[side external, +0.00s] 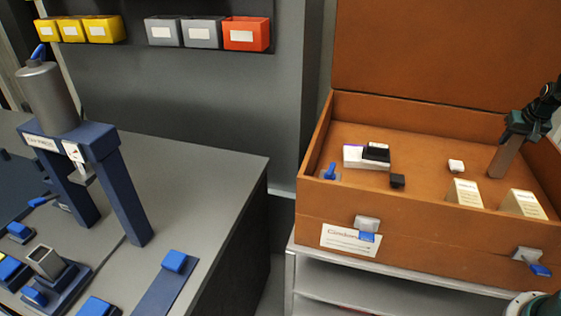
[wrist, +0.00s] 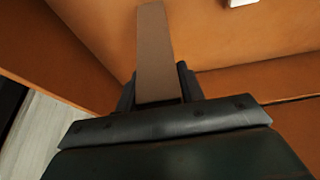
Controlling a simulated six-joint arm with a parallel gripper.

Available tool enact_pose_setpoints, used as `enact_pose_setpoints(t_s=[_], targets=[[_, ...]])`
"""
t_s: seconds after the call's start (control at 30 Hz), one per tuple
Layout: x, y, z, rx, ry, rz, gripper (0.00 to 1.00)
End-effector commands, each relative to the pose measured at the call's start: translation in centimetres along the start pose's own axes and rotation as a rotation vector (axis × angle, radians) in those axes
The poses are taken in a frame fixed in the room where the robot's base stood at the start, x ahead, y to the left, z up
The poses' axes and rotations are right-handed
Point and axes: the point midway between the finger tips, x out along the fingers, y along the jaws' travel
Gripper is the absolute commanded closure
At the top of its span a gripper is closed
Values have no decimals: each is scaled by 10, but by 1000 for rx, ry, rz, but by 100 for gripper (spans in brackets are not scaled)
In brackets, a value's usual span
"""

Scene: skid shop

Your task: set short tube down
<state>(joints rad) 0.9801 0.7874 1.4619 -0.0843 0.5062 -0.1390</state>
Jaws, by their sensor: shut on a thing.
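My gripper (side external: 516,133) is at the right, over the open orange-brown case (side external: 420,192). It is shut on a short tube (side external: 506,157), a grey-brown square bar that hangs down, slightly tilted, inside the case's outline. I cannot tell whether its lower end touches the case floor. In the wrist view the tube (wrist: 153,50) sticks out between the two dark fingers (wrist: 158,88), and the case's walls and floor lie around it.
In the case are two cream labelled blocks (side external: 466,194), a small white block (side external: 456,166), a black block (side external: 397,181) and a white-and-black box (side external: 366,158). The raised lid (side external: 440,60) stands behind. A blue press (side external: 110,155) stands on the left bench.

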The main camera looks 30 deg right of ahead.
Motion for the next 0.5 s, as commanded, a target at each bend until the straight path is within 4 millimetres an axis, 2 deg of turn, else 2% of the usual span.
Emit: enact_pose_setpoints(t_s=[0.5], targets=[[6,0,2,0,4,0,100]])
